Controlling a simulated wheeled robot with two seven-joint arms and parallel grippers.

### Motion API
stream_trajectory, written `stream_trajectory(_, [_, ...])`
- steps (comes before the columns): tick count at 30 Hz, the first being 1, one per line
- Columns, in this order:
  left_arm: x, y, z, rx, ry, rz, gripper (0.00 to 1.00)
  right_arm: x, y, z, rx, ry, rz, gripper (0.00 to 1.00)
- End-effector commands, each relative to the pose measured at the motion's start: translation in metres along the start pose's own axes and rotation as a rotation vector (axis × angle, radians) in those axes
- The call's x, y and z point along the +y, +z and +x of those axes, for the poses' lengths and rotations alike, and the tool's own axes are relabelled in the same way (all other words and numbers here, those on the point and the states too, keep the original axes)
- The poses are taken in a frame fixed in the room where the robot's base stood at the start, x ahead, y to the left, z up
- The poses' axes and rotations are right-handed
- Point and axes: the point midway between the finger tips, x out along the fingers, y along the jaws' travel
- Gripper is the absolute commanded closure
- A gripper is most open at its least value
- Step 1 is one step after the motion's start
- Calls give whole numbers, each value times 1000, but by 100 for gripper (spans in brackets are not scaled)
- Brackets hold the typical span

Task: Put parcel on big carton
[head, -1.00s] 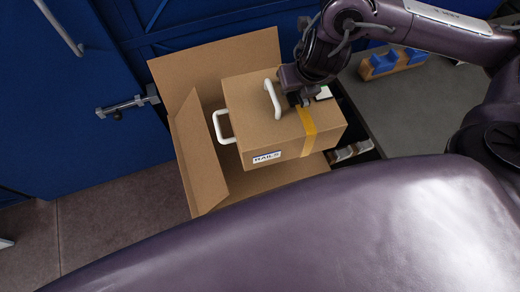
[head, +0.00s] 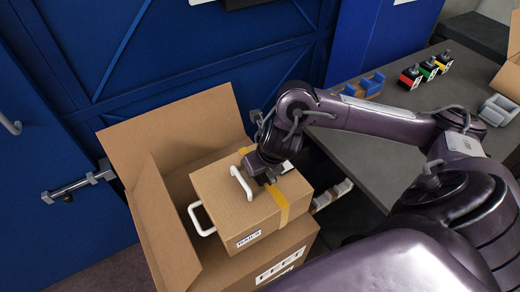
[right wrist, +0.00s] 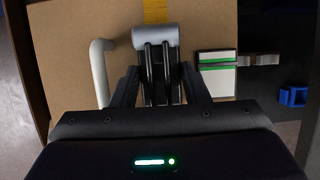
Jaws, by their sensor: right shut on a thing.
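The parcel is a brown box (head: 225,205) labelled "RAILS", with yellow tape and two white handles. The big carton (head: 215,276) is an open brown carton with raised flaps, marked "FEET" on its front. The parcel is over the carton's opening, inside the raised flaps; I cannot tell whether it rests on it. My right gripper (head: 268,177) is at the parcel's top, shut on a grey cylindrical piece (right wrist: 155,37) there. The right wrist view shows the parcel's top (right wrist: 65,50) beneath the fingers. My left gripper is not in view.
Blue doors with a metal latch (head: 78,187) rise behind and left of the carton.

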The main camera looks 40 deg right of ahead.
Motion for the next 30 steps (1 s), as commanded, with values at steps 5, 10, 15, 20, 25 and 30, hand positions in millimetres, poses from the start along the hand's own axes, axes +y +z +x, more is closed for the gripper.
stream_trajectory(5, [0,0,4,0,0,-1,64,0,-5,15,-5,1,1,100])
stream_trajectory(10, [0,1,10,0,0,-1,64,0,-13,32,-2,1,3,100])
stream_trajectory(15, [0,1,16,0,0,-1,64,0,-21,53,-3,1,2,100])
stream_trajectory(20, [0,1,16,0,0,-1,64,1,-21,56,-6,2,1,100])
stream_trajectory(25, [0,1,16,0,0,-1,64,1,-22,56,-6,2,1,100])
stream_trajectory(30, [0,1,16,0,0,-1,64,0,-23,57,-2,1,0,38])
